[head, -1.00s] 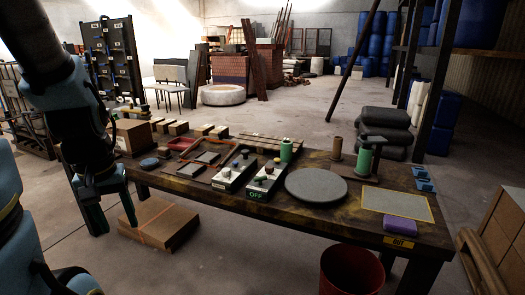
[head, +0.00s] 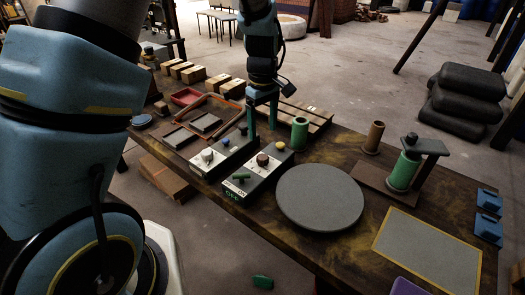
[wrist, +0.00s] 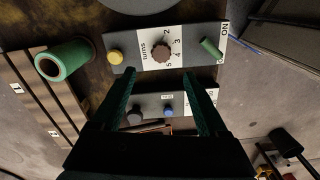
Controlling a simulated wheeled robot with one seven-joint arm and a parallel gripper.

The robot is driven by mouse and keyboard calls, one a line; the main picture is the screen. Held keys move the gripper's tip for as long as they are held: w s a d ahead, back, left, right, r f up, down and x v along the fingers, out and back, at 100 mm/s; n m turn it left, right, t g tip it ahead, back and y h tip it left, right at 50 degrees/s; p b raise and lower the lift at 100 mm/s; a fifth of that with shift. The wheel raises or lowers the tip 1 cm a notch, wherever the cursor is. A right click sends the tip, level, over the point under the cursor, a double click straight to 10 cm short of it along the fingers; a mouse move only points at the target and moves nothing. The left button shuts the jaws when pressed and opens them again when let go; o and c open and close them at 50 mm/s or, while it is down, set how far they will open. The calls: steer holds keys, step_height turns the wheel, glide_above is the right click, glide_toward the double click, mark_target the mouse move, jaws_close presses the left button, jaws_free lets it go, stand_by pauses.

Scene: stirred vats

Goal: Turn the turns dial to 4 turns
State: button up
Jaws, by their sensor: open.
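The turns dial (wrist: 161,52) is a dark reddish-brown knob on a grey control box (wrist: 135,55), on a white plate lettered "turns" with numbers around it. I cannot tell which number it points to. A yellow button (wrist: 116,56) and a green switch (wrist: 211,47) sit either side of it. In the head view the dial (head: 262,160) is on the nearer of two boxes. My gripper (head: 263,132) hangs above and behind the dial, fingers down, open and empty. In the wrist view its fingers (wrist: 159,74) point toward the dial without touching it.
A second control box (head: 212,153) with a white knob and blue button stands beside it. A green spool (head: 299,133) is close behind. A round grey disc (head: 320,198) lies to the right. Trays and wooden blocks (head: 189,75) fill the far left of the table.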

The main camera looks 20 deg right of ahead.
mark_target(262, 157)
step_height(262, 157, down, 10)
steer(key=shift+a+r+p, duration=0.15)
steer(key=shift+p, duration=0.85)
steer(key=shift+c, duration=0.3)
jaws_close()
